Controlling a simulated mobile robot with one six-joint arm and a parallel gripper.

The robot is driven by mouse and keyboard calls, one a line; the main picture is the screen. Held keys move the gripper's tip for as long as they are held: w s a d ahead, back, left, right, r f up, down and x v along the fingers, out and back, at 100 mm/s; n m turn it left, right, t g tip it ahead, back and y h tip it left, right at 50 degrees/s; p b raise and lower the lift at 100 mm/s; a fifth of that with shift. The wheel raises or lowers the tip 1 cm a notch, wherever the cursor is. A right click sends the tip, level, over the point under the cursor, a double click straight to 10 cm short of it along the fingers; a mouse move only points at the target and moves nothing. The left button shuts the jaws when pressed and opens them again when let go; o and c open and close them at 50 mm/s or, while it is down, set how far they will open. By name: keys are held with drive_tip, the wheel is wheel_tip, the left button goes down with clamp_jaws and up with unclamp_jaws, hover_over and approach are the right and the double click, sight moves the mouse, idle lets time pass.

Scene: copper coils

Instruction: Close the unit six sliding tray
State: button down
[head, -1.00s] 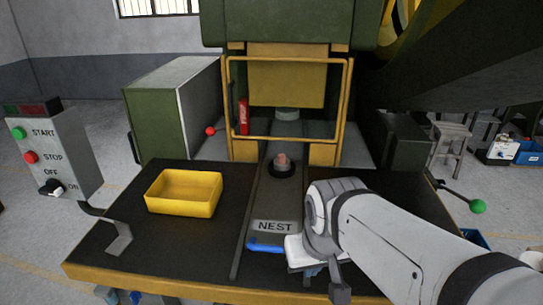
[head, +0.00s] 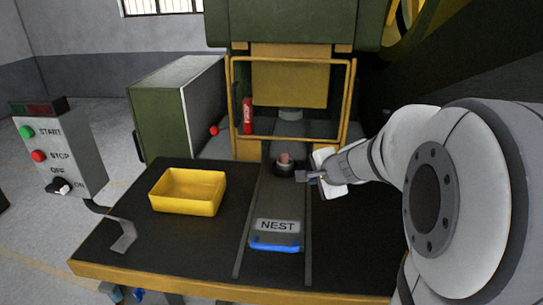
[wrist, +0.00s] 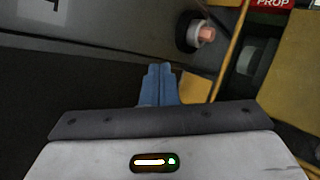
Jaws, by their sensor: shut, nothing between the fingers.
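The sliding tray (head: 272,205) is a dark strip between two rails on the black table. Its near end has a grey NEST label (head: 277,226) and a blue handle (head: 275,243). A dark round nest holding a copper-coloured piece (head: 285,158) sits at its far end, in front of the press. My gripper (head: 304,175) is shut and empty, just right of the nest; I cannot tell whether it touches the tray. In the wrist view, its blue fingertips (wrist: 158,72) are together, with the nest and copper piece (wrist: 206,34) above right.
A yellow bin (head: 188,192) stands left of the tray. The press's yellow guard frame (head: 352,105) rises behind the nest, near my gripper, with a red prop (head: 247,116) at its left. A control box (head: 60,150) stands far left. The table's front right is clear.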

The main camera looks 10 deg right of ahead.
sight(291, 176)
drive_tip(key=shift+m, duration=0.3)
drive_tip(key=x, duration=0.3)
drive_tip(key=b+x, duration=0.1)
drive_tip(key=x, duration=0.2)
drive_tip(key=b+x, duration=0.1)
drive_tip(key=x, duration=0.3)
drive_tip(key=shift+d, duration=0.3)
drive_tip(key=shift+w+a+p, duration=0.15)
drive_tip(key=shift+w+p, duration=0.35)
drive_tip(key=shift+w, duration=0.6)
drive_tip(key=shift+w+a+p, duration=0.2)
drive_tip(key=shift+w+p, duration=0.25)
drive_tip(key=shift+w, duration=0.6)
drive_tip(key=shift+w+r, duration=0.1)
